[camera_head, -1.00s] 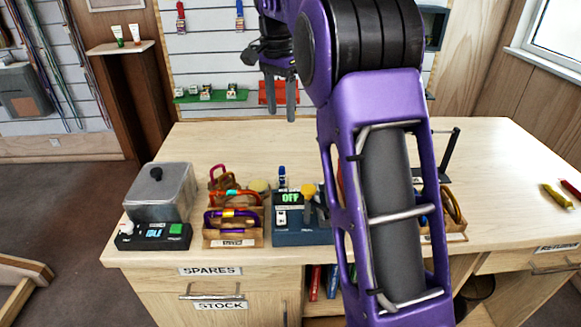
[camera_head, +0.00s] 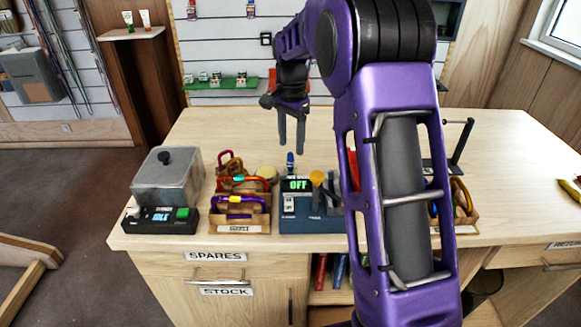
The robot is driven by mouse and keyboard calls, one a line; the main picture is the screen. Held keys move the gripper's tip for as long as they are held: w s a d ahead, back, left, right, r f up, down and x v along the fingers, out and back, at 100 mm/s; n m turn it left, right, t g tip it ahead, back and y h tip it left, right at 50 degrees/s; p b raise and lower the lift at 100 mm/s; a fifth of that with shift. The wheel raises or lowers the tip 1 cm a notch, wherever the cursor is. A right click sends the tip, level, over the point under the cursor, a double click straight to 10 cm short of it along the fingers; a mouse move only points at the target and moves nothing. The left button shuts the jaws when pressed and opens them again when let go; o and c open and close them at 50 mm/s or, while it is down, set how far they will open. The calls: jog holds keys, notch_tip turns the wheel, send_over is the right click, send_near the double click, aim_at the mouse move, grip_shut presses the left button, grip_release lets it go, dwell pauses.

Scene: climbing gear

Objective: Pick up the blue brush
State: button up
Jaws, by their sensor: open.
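The OFF box (camera_head: 310,225), a wooden rack of carabiners (camera_head: 240,228) and a lidded grey tank (camera_head: 168,180) line the bench's front edge. My arm hides part of the right side. A dark stand (camera_head: 462,145) rises behind. The bench (camera_head: 215,130) is clear at the back left.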

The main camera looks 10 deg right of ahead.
aim_at(290, 154)
notch_tip(290, 154, down, 4)
jog(key=shift+a+f, duration=0.1)
jog(key=shift+f, duration=0.15)
jog(key=shift+c, duration=0.3)
grip_shut()
